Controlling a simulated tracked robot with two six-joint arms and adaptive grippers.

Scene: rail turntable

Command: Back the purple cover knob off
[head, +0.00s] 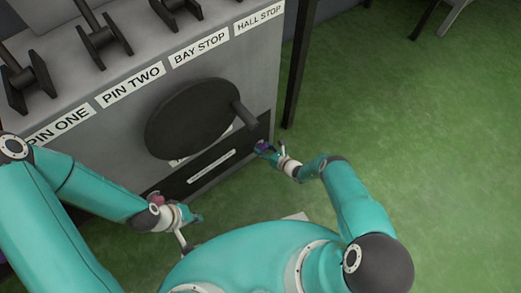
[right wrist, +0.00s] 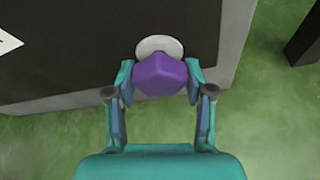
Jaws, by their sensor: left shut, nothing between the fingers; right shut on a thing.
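The purple cover knob (right wrist: 160,76) sits in front of a pale round disc (right wrist: 160,46) on a dark panel in the right wrist view. My right gripper (right wrist: 160,85) is shut on the knob, with one finger on each side. In the head view the knob (head: 262,148) is small, at the right end of the dark panel (head: 205,172), and my right gripper (head: 270,153) reaches it from the right. My left gripper (head: 192,219) is shut and empty, low in front of the cabinet's left part. A small pinkish knob (head: 157,199) shows close to it, partly hidden.
The grey cabinet (head: 130,126) carries a large dark handwheel (head: 192,118) with a crank handle (head: 244,114) above the purple knob. Several black levers (head: 104,38) stand on top over labels. A dark post (head: 297,65) stands at the right. Green floor (head: 420,130) is clear at right.

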